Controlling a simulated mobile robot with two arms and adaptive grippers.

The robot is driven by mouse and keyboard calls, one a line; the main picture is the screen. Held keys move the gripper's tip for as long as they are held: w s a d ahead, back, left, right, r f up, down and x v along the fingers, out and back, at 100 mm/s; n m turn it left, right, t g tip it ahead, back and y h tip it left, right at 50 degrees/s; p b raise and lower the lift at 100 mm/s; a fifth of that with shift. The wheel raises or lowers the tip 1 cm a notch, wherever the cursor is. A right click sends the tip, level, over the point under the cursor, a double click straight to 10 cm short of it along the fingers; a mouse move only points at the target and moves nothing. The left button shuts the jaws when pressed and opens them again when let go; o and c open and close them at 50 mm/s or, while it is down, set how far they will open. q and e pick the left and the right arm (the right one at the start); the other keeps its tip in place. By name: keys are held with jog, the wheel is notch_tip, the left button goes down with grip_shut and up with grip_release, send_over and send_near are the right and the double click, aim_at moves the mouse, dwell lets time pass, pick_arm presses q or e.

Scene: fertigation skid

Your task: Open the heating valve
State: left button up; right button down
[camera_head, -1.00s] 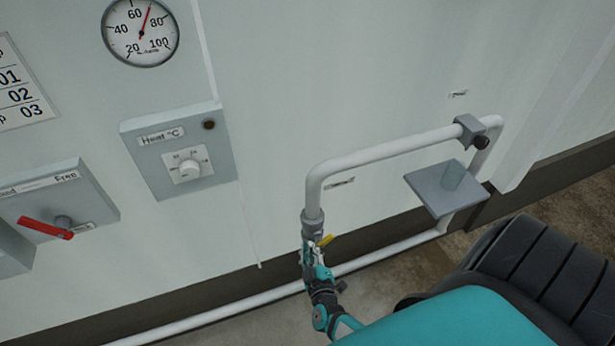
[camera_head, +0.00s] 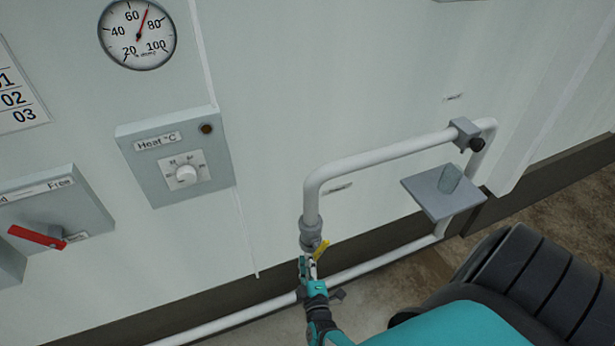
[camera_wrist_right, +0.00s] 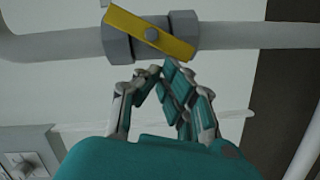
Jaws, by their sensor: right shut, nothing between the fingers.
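The valve body (camera_head: 310,232) is a grey fitting on the white pipe, with a yellow lever (camera_head: 321,249). My right gripper (camera_head: 308,263) is just below the valve in the head view. In the right wrist view its fingertips (camera_wrist_right: 157,72) are together and empty, close to the lever's lower right end; I cannot tell if they touch it. My left gripper is not in view.
A heat dial box (camera_head: 150,178), a gauge (camera_head: 138,34) and a red-handled switch (camera_head: 37,237) are on the wall. A low white pipe (camera_head: 375,267) runs behind my gripper.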

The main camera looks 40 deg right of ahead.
jog(key=shift+d+f+n+h+b, duration=0.1)
jog(key=shift+f+n+h+b, duration=0.2)
jog(key=shift+f+n+b, duration=0.45)
jog(key=shift+r+n, duration=0.2)
jog(key=shift+n, duration=0.05)
jog(key=shift+d+f+n+t+b, duration=0.15)
jog(key=shift+n+t+b, duration=0.15)
jog(key=shift+n, duration=0.25)
jog(key=shift+d+f+n+t+b, duration=0.1)
jog(key=shift+n+t+b, duration=0.1)
jog(key=shift+n+b, duration=0.3)
jog(key=shift+a, duration=0.1)
